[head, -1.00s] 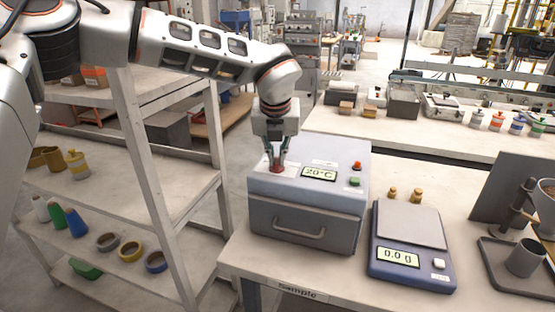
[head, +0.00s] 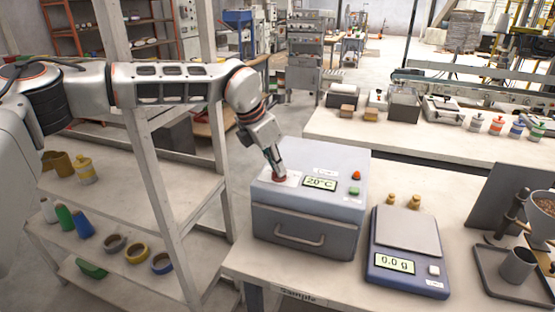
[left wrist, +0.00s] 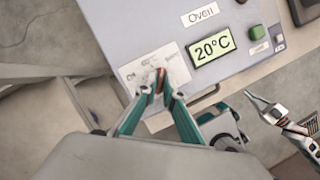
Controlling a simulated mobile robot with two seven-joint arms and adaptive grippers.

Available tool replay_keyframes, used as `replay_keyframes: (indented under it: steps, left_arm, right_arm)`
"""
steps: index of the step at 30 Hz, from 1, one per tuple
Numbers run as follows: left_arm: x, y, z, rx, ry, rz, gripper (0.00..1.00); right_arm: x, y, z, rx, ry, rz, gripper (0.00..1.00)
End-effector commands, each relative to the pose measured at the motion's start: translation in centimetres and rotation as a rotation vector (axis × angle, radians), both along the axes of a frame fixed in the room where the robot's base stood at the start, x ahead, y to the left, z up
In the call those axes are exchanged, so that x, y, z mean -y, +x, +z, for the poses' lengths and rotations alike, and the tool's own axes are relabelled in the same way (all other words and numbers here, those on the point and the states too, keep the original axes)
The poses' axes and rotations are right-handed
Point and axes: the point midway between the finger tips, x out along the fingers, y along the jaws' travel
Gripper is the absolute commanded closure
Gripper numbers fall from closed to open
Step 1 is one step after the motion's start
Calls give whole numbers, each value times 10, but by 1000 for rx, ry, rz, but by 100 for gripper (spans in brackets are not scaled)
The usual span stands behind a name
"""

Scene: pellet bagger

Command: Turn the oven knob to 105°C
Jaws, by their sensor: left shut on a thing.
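The oven (head: 305,226) is a grey-blue box on the bench with a front handle. Its display (head: 320,183) reads 20°C, also legible in the left wrist view (left wrist: 212,46). The red knob (head: 280,179) sits on a pale dial plate on the oven top, left of the display. My left gripper (head: 277,172) is tilted and shut on the knob. In the left wrist view its fingertips (left wrist: 160,92) lie either side of the reddish knob (left wrist: 159,76) and hide most of it. Part of my right gripper (left wrist: 266,106) seems to show there too; its jaws are unclear.
A red button (head: 357,175) and green button (head: 354,190) are on the oven top. A scale (head: 408,228) reading 0.0 g stands right of the oven, with small brass weights behind it. A shelf post (head: 165,190) rises left of the bench.

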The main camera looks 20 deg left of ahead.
Motion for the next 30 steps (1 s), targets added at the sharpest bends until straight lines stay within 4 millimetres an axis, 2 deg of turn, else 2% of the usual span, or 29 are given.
replay_keyframes:
  steps: [2, 9, 15, 30]
  left_arm:
    - [-1, 0, 2, -5, -2, -62, 100]
    - [-2, 1, 0, -4, 0, -241, 100]
    - [-2, 2, 0, -1, 1, -343, 100]
    - [-2, 2, 0, 0, 2, -415, 100]
  right_arm:
    - [2, -1, 7, -3, -3, -2, 100]
    - [20, -10, -8, -49, -31, -28, 100]
    - [22, -13, -10, -57, -32, -34, 100]
    - [21, -13, -9, -58, -26, -42, 100]
